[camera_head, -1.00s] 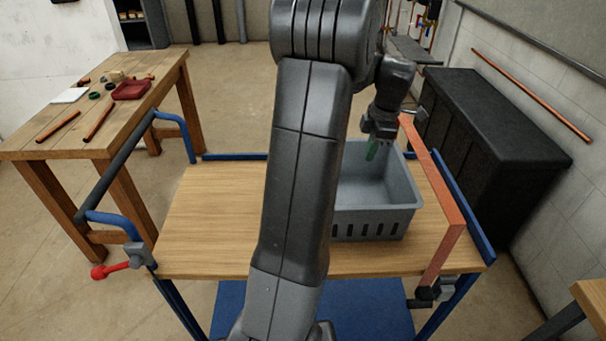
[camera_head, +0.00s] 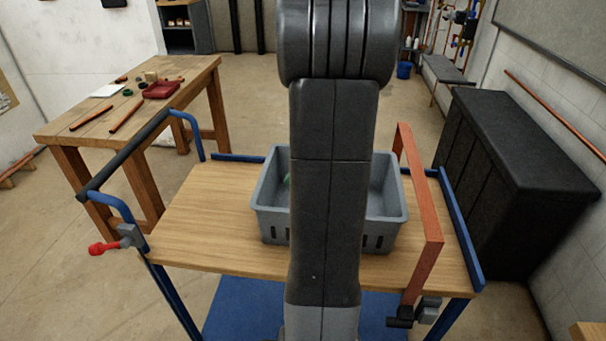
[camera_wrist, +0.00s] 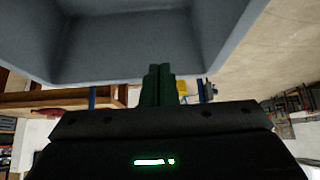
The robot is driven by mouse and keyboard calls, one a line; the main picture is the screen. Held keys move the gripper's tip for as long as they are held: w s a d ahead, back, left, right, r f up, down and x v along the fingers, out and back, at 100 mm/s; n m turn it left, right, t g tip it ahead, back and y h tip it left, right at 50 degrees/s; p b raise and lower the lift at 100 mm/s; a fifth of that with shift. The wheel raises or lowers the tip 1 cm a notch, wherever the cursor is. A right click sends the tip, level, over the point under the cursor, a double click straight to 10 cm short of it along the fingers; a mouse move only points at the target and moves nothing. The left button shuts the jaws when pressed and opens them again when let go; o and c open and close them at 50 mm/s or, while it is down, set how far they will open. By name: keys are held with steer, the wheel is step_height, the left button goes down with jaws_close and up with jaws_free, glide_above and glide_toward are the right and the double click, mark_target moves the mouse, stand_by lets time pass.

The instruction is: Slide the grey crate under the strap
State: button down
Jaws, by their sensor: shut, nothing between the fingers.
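The grey crate (camera_head: 381,233) stands upright on the wooden top of a blue cart, in the middle to right part. My arm hides its centre. The orange-red strap (camera_head: 426,205) forms a raised arch along the cart's right side. The crate's right end is close to it, just left of it in the picture. My gripper (camera_wrist: 157,85) has its green fingers together and empty. In the head view only a small green bit shows inside the crate's left part. In the wrist view the crate (camera_wrist: 140,45) fills the top, with the fingers overlapping its edge; contact is unclear.
The cart top (camera_head: 205,215) is bare left of the crate. A blue rail (camera_head: 460,235) edges its right side. A red-ended clamp (camera_head: 110,245) sits at the left. A black cabinet (camera_head: 515,190) stands right; a workbench (camera_head: 130,105) with pipes stands left.

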mark_target(257, 186)
steer(key=a+p, duration=0.2)
steer(key=a, duration=0.6)
steer(key=shift+a+r, duration=0.1)
steer(key=shift+f, duration=0.65)
steer(key=shift+w+d+f+b, duration=0.1)
steer(key=shift+d+f+b, duration=0.15)
steer(key=shift+b, duration=0.2)
steer(key=shift+s, duration=0.2)
